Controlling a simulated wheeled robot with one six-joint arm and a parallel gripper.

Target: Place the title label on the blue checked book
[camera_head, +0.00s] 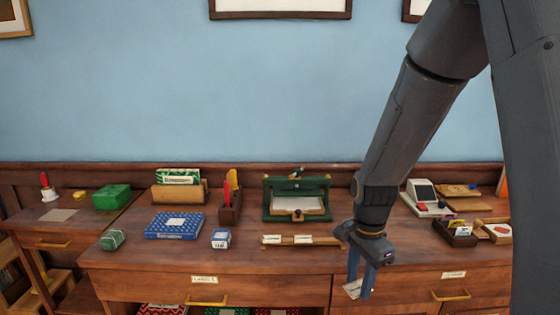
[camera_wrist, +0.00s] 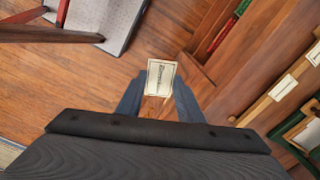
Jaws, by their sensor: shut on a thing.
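My gripper (camera_head: 361,287) hangs in front of the desk's front edge, right of the middle, pointing down. It is shut on a small cream title label (camera_head: 353,288). In the wrist view the label (camera_wrist: 161,75) sticks out between the two fingertips (camera_wrist: 159,100), with dark print on it too small to read. The blue checked book (camera_head: 174,225) lies flat on the desk at the left, well apart from my gripper. It has a pale patch on its cover and pale lettering along its front edge.
A wooden rail (camera_head: 302,240) with two cream labels stands on the desk between the book and my gripper. A small blue-and-white box (camera_head: 221,238) sits right of the book, and a green box (camera_head: 112,240) left of it. A green press (camera_head: 297,198) stands behind.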

